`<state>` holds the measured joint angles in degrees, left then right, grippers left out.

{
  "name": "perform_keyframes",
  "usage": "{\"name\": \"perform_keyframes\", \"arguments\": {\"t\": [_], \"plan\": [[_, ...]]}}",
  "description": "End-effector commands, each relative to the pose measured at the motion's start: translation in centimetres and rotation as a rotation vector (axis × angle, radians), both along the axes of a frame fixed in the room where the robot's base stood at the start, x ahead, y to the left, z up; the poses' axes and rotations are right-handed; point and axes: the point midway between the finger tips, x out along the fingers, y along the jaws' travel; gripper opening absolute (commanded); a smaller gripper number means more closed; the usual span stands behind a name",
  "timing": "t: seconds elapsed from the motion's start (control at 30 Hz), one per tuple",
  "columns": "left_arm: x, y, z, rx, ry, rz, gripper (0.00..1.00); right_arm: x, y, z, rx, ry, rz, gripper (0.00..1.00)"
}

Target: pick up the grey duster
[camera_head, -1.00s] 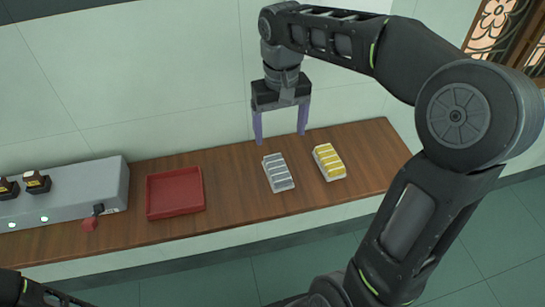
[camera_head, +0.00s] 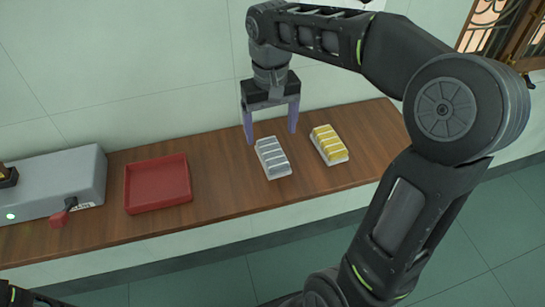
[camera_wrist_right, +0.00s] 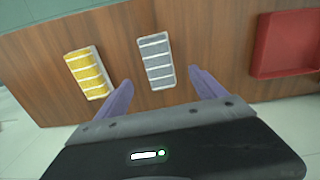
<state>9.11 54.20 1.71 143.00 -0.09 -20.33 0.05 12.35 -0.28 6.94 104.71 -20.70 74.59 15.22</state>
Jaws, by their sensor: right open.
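The grey duster (camera_head: 273,158) lies on the wooden bench, a striped grey block with a pale edge. It also shows in the right wrist view (camera_wrist_right: 157,60), ahead of the gap between the fingers. My right gripper (camera_head: 270,138) is open and empty, its two purple fingers pointing down, just above and behind the grey duster in the head view. In the right wrist view my right gripper (camera_wrist_right: 160,88) has its fingers spread to either side of the duster's line, with no visible contact. My left gripper is not in view; only a bit of dark arm shows at the lower left.
A yellow duster (camera_head: 329,144) lies to the right of the grey one. A red tray (camera_head: 158,184) sits empty to the left. A grey instrument box (camera_head: 55,184) with a red part at its corner stands farther left. The wall runs behind the wooden bench (camera_head: 225,185).

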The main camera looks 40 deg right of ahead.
Motion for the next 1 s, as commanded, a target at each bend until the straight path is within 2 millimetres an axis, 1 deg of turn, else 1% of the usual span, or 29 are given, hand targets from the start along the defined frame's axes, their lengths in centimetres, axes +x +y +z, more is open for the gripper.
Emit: {"name": "perform_keyframes", "arguments": {"t": [0.1, 0.33, 0.7, 0.77, 1.0], "plan": [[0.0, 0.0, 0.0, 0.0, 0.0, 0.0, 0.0, 0.0, 0.0, -0.3, 0.0, 0.001, 0.0, 0.8], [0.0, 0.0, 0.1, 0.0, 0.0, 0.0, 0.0, -0.1, 0.0, -2.5, 0.0, 0.002, 0.0, 0.8], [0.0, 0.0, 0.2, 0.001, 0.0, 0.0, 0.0, -0.1, 0.0, -2.9, 0.0, 0.001, 0.0, 0.8], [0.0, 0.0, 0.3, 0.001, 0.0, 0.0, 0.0, -0.3, -0.1, -3.5, 0.0, 0.004, 0.0, 0.8], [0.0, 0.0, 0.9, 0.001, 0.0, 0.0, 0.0, -0.5, -0.1, -6.9, 0.001, 0.004, -0.001, 0.8]]}}
